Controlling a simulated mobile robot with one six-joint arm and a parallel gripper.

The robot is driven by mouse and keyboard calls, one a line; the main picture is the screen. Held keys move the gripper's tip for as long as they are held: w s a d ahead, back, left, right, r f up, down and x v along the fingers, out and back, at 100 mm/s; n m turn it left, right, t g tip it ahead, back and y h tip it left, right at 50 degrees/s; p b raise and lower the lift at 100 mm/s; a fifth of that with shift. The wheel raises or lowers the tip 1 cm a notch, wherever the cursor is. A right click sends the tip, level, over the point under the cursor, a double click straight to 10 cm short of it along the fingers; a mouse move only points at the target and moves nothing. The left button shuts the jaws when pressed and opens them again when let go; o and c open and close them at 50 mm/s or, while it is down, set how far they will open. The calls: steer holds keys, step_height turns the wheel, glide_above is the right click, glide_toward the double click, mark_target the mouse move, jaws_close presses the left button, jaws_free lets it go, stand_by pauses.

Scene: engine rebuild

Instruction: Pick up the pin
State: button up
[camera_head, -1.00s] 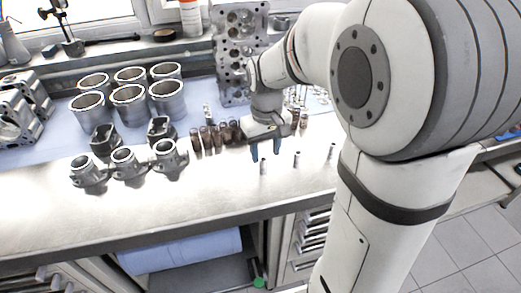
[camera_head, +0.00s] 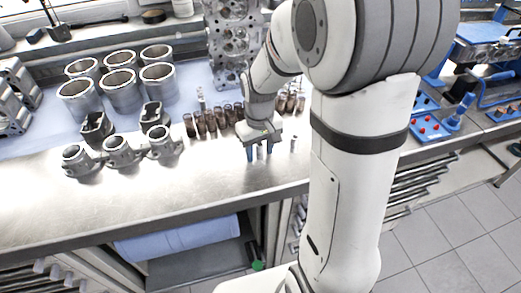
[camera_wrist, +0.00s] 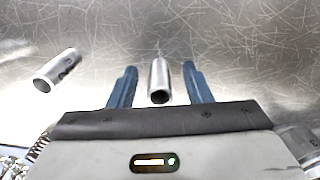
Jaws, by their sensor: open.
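A small hollow metal pin (camera_wrist: 159,82) stands between the two blue fingers of my gripper (camera_wrist: 159,71) in the wrist view, with a gap on each side. My gripper (camera_head: 259,154) is open and low over the steel bench top in the head view, with its fingers pointing down around that pin. A second pin (camera_head: 293,143) stands on the bench to the right of my gripper; a similar pin shows at the left of the wrist view (camera_wrist: 58,68). A third pin, seen earlier, is hidden behind my arm.
Brown-tinted small cylinders (camera_head: 211,121) stand in a row just behind my gripper. A cylinder head (camera_head: 233,45) is behind. The bench front is clear.

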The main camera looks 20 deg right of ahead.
steer(key=shift+c, duration=0.4)
jaws_close()
